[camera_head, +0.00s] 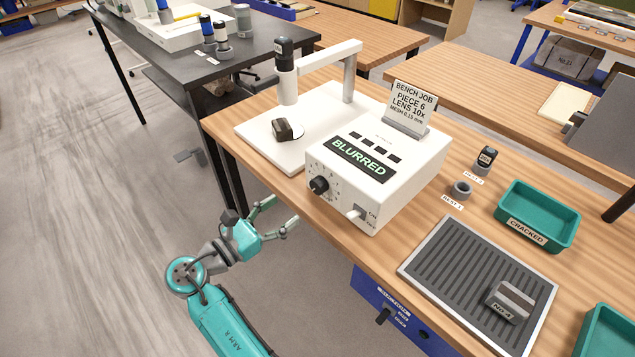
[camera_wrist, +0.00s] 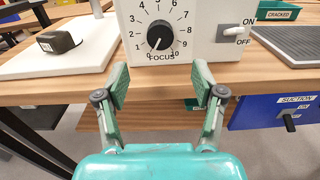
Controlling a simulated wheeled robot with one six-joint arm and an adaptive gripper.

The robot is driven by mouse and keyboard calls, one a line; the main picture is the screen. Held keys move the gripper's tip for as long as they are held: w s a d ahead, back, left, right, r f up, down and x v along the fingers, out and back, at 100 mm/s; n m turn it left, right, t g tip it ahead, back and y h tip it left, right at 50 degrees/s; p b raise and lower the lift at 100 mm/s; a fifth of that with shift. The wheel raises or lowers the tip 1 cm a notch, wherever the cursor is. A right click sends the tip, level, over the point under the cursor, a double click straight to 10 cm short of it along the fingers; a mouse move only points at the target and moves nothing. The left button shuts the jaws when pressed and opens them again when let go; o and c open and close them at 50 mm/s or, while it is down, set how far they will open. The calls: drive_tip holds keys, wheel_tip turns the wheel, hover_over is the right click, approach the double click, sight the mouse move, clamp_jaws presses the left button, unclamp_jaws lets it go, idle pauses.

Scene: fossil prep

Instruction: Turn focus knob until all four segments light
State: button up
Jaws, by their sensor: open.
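The focus knob (camera_head: 319,185) is a black round knob on the front of a white control box (camera_head: 410,165). In the wrist view the knob (camera_wrist: 160,37) sits in a dial numbered 0 to 10, its white pointer aimed downward near the 0. The display (camera_head: 362,158) on the box's sloped top reads BLURRED in green. The row of segments (camera_head: 375,147) above it looks dark. My gripper (camera_head: 284,211) is open and empty, off the table's front edge, short of the knob. In the wrist view its fingers (camera_wrist: 161,80) stand apart below the knob, not touching it.
A dark specimen (camera_head: 283,130) lies on the white stage under the lens tube (camera_head: 287,80). An ON/OFF switch (camera_wrist: 232,31) is right of the knob. A teal tray (camera_head: 540,207) and grey ribbed mat (camera_head: 450,270) lie right.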

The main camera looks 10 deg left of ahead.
sight(315, 189)
drive_tip(key=x, duration=1)
drive_tip(key=shift+w+d, duration=0.15)
drive_tip(key=shift+w, duration=0.05)
drive_tip(key=c, duration=1.1)
